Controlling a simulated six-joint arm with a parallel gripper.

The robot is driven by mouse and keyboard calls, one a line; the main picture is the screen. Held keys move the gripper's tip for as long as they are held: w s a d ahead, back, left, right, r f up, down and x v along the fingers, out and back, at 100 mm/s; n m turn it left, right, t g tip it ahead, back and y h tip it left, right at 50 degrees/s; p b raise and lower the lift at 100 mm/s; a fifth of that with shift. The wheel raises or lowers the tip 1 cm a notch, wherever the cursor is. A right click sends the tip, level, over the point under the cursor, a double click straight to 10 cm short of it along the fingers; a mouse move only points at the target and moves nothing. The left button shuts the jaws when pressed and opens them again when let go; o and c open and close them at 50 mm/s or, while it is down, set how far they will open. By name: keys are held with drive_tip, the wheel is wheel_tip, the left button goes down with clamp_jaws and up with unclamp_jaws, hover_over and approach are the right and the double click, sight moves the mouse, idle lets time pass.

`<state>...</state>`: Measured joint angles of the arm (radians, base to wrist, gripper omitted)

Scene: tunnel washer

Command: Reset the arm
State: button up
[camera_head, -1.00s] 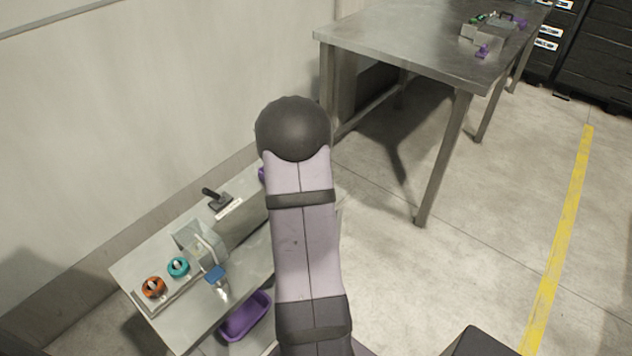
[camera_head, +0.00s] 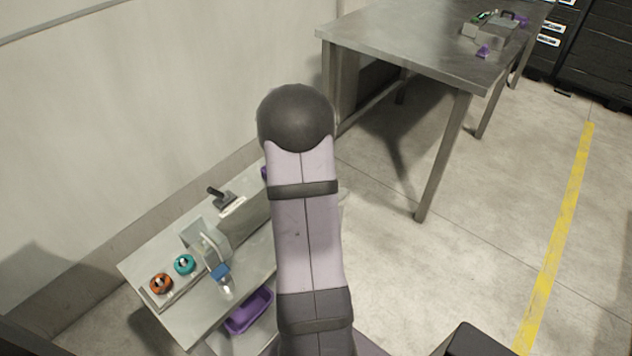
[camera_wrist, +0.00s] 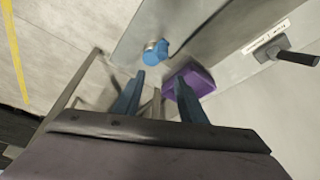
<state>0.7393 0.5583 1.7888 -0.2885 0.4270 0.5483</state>
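My arm (camera_head: 305,230) rises through the middle of the head view, with its dark rounded joint at the top. My gripper is hidden there. In the wrist view, my gripper (camera_wrist: 158,84) shows two blue fingers spread apart with nothing held between them. Past the fingertips are a blue-capped object (camera_wrist: 155,52) and a purple block or container (camera_wrist: 189,83) by a grey table surface. The fingers appear clear of both, though the right finger overlaps the purple one in the picture.
A small metal table (camera_head: 190,322) at lower left bears a teal round part (camera_head: 184,264), an orange one (camera_head: 161,284), a black-handled tool (camera_head: 219,196) and a machine. A purple bin (camera_head: 249,312) sits beside it. A larger metal table (camera_head: 390,35) stands behind. Floor at right is open.

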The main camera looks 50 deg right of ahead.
drive_tip(key=shift+s+n, duration=0.1)
drive_tip(key=shift+n, duration=0.3)
drive_tip(key=s+a+f+n+g+y+p, duration=0.1)
drive_tip(key=s+a+f+n+g+y, duration=0.1)
drive_tip(key=s+a, duration=0.6)
drive_tip(key=s+a+f+n+g+y, duration=0.25)
drive_tip(key=s+a, duration=0.35)
drive_tip(key=a, duration=0.4)
drive_tip(key=a+r+n+t+p, duration=0.2)
drive_tip(key=a+r+n+p, duration=0.6)
drive_tip(key=a+r, duration=1)
wheel_tip(320, 180, down, 29)
drive_tip(key=a+m+b, duration=0.1)
drive_tip(key=b, duration=2.6)
drive_tip(key=shift+s+a+f+b, duration=0.15)
drive_tip(key=shift+b, duration=0.15)
drive_tip(key=shift+h, duration=0.25)
